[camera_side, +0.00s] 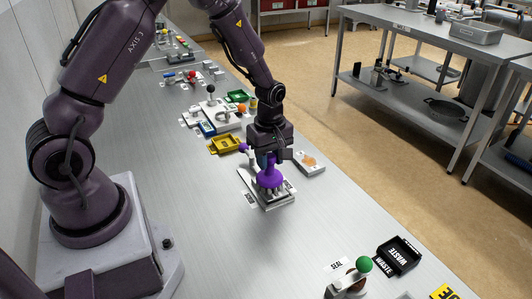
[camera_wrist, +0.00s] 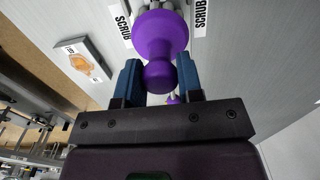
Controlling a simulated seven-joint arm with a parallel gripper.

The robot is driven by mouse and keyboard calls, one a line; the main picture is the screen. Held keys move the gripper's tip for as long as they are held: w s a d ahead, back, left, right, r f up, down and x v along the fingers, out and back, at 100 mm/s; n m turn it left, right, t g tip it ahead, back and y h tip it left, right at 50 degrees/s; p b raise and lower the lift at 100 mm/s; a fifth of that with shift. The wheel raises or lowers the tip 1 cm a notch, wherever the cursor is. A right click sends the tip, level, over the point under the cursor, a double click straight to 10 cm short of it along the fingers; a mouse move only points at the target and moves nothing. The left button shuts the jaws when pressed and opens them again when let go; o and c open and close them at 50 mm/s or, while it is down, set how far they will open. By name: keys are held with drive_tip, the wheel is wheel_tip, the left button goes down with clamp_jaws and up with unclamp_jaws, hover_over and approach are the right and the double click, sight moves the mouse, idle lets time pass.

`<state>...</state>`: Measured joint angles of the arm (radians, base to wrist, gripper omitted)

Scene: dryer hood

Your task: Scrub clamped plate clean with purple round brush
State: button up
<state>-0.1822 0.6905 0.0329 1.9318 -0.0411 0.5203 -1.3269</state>
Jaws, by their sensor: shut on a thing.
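The purple round brush (camera_side: 269,178) is upright, bristles down, over the clamped plate (camera_side: 283,202). The bristles look to be at the plate's surface, but I cannot be sure they touch. My gripper (camera_side: 268,158) is shut on the brush's knob from above. In the wrist view the purple brush (camera_wrist: 160,35) sits between the two blue fingers of my gripper (camera_wrist: 160,80). A small purple knob (camera_side: 243,147) shows beside the plate, likely the clamp's handle. The brush and gripper hide most of the plate, so its dirt cannot be seen.
SCRUB labels (camera_side: 249,198) flank the plate. A grey pad with an orange patch (camera_side: 309,161) lies to the right. A yellow tray (camera_side: 226,144) is behind. A black WASTE tray (camera_side: 398,255) and green-knobbed fixture (camera_side: 364,264) stand in front. The bench between is clear.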

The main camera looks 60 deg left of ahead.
drive_tip(key=d, duration=0.3)
drive_tip(key=shift+d, duration=0.15)
drive_tip(key=shift+d+r, duration=0.1)
drive_tip(key=shift+d, duration=0.1)
wheel_tip(320, 180, up, 8)
idle(0.4)
idle(0.4)
